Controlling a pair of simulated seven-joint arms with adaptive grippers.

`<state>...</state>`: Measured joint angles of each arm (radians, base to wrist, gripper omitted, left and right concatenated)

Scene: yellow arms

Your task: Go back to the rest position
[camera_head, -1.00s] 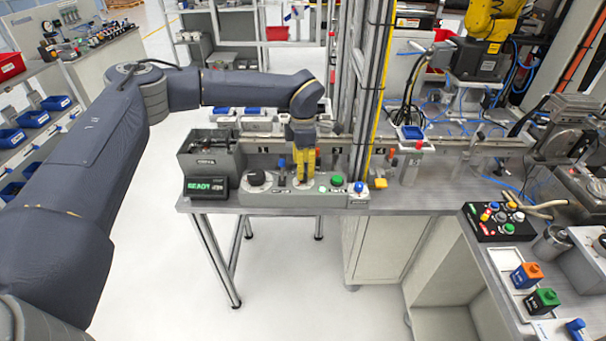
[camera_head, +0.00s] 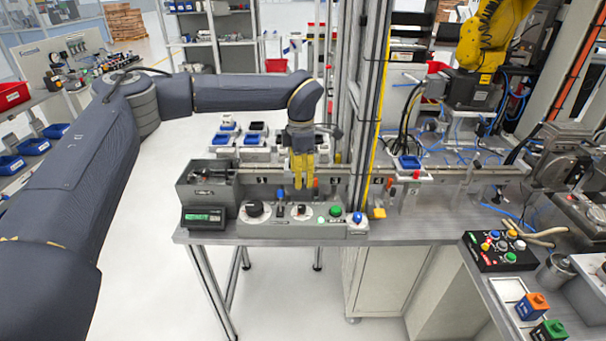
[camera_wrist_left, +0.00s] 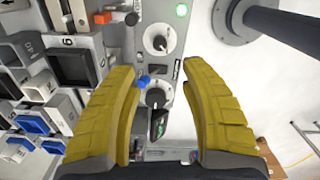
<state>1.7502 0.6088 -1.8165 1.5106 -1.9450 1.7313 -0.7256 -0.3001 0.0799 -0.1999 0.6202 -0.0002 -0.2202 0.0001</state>
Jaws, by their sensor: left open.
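My left gripper (camera_head: 303,172) has yellow fingers and points down above the grey control panel (camera_head: 275,229) at the table's front edge. In the left wrist view its two fingers (camera_wrist_left: 165,100) are spread apart with nothing between them. Beyond them that view shows the panel's black knob (camera_wrist_left: 155,97), a blue-tipped switch (camera_wrist_left: 144,80) and a lit green button (camera_wrist_left: 181,10). The fingers look clear of the panel. My left arm (camera_head: 75,190) reaches in from the left, over the floor and toward the table. My right gripper is not in view.
A small display box (camera_head: 204,217) stands left of the panel. Blue and black bins (camera_head: 255,127) sit behind the gripper. A grey upright post (camera_head: 367,110) stands close to its right. A yellow robot arm (camera_head: 490,35) is at the back right. The floor at lower left is clear.

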